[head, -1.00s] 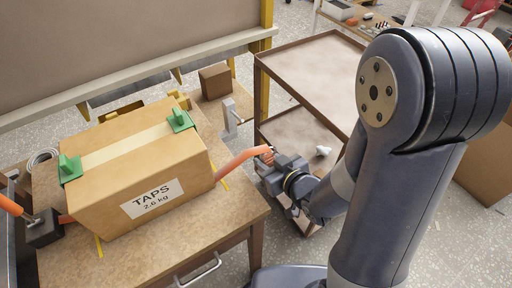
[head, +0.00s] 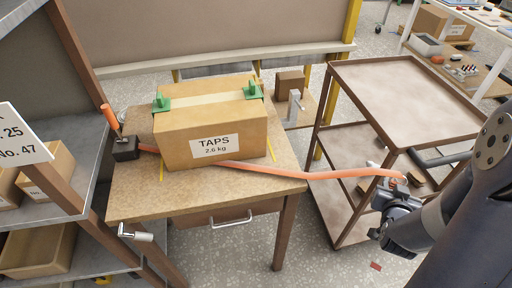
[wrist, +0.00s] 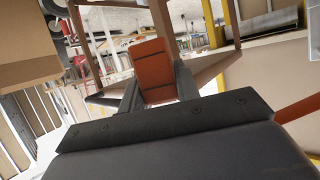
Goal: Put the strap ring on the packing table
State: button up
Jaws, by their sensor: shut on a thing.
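The packing table (head: 140,195) is a brown wooden table with a drawer. A cardboard box (head: 180,150) labelled TAPS stands on it. An orange strap (head: 300,172) runs from a black block (head: 126,150) at the table's left, passes along the box's front, and stretches over the right table edge to my gripper (head: 393,183). My gripper is shut on the strap's orange end, the strap ring, right of the table beside the rack. In the wrist view, the orange end (wrist: 153,68) sits between my fingers. Whether it is a closed loop, I cannot tell.
A brown two-tier rack (head: 400,75) stands right of the table, close to my gripper. Green corner pieces (head: 162,103) sit on the box. A grey shelf (head: 45,225) with cartons stands at the left. Speckled floor is clear between table and rack.

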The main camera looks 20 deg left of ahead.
aim_at(159, 193)
jog(key=k+j, duration=1.05)
jog(key=j, duration=0.15)
jog(key=u, duration=0.05)
